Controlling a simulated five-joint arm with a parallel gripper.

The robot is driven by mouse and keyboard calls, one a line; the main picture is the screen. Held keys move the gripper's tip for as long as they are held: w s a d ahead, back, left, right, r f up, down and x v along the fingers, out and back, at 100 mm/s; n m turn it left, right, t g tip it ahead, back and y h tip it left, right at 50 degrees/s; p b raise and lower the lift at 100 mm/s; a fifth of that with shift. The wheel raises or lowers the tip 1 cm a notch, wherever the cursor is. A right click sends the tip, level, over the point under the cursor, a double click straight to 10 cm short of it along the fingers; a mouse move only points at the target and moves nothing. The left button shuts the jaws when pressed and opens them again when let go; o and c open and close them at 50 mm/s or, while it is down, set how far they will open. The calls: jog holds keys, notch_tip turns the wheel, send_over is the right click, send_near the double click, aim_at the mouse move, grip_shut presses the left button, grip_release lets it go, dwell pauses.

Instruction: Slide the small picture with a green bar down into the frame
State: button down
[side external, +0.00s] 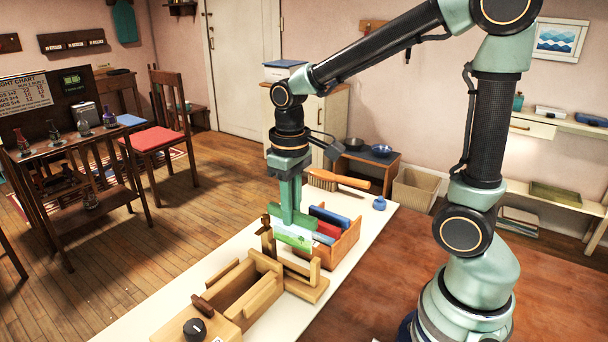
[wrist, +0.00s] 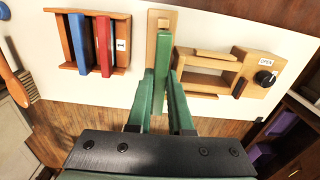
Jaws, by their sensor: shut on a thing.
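The small picture (side external: 293,238), a pale card with a green landscape, hangs upright below my gripper (side external: 290,212) in the side view. My gripper is shut on its upper edge. In the wrist view a long green bar (wrist: 162,48) runs between the fingers of my gripper (wrist: 161,80), seen nearly edge-on. The wooden frame (side external: 307,288) stands on the white table directly below and around the picture's lower edge. Its end also shows in the wrist view (wrist: 165,17). I cannot tell whether the lower edge is in the frame's slot.
A wooden rack (side external: 345,243) with blue and red upright pieces stands just behind the frame. A wooden box with a black knob (side external: 195,329) stands close in front. A brush (side external: 322,180) and a small blue object (side external: 379,203) lie at the far end of the white table (side external: 376,226).

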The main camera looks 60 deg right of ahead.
aim_at(292, 246)
jog(key=shift+f, duration=0.1)
dwell(0.3)
jog(key=shift+f, duration=0.35)
jog(key=shift+f, duration=0.3)
jog(key=shift+f, duration=0.35)
jog(key=shift+f, duration=0.35)
jog(key=shift+f, duration=0.35)
jog(key=shift+f, duration=0.3)
jog(key=shift+f, duration=0.35)
jog(key=shift+f, duration=0.35)
